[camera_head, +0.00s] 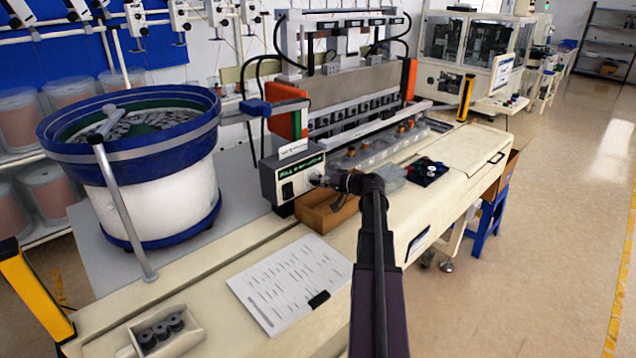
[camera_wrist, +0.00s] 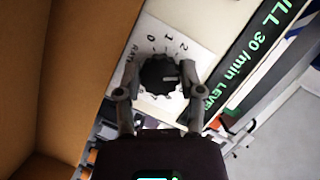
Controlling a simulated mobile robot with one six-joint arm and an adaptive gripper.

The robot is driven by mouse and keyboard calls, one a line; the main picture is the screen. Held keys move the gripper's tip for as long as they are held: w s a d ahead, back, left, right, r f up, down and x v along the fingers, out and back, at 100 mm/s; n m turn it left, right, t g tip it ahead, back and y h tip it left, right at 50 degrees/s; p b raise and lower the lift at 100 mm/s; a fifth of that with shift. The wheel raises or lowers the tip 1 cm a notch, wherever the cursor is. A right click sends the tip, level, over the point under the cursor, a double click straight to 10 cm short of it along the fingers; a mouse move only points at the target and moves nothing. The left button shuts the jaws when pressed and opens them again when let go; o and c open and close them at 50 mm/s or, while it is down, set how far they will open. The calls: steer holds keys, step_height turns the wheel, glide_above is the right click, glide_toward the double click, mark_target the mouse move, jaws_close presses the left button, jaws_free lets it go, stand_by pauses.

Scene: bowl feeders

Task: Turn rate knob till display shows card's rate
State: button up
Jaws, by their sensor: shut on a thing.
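The black rate knob (camera_wrist: 158,73) sits on a pale dial plate with the digits 0, 1 and 2 visible. My gripper (camera_wrist: 157,93) is shut on the knob, one finger on each side. A light mark shows on the knob's right side. The display (camera_wrist: 262,52) shows green text with "30/min", running slanted beside the dial. In the head view the grey control box (camera_head: 283,184) stands beside the bowl feeder, and my gripper (camera_head: 322,181) is at its face. A white printed sheet (camera_head: 285,275) lies on the bench and a small white label (camera_head: 293,147) tops the box; their text is unreadable.
A blue-rimmed bowl feeder (camera_head: 185,185) stands left of the box. A brown open bin (camera_head: 322,213) sits just beneath and right of it. A tray with black cylinders (camera_head: 150,345) is at the front left. A black tray (camera_head: 428,170) lies to the right.

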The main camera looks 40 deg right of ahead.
steer(key=shift+f+m+t+y+b, duration=0.15)
steer(key=shift+m+t+y+b, duration=0.2)
steer(key=shift+m+b, duration=0.45)
steer(key=shift+m, duration=0.6)
steer(key=o, duration=1.2)
steer(key=shift+r+n, duration=0.2)
steer(key=shift+n, duration=0.1)
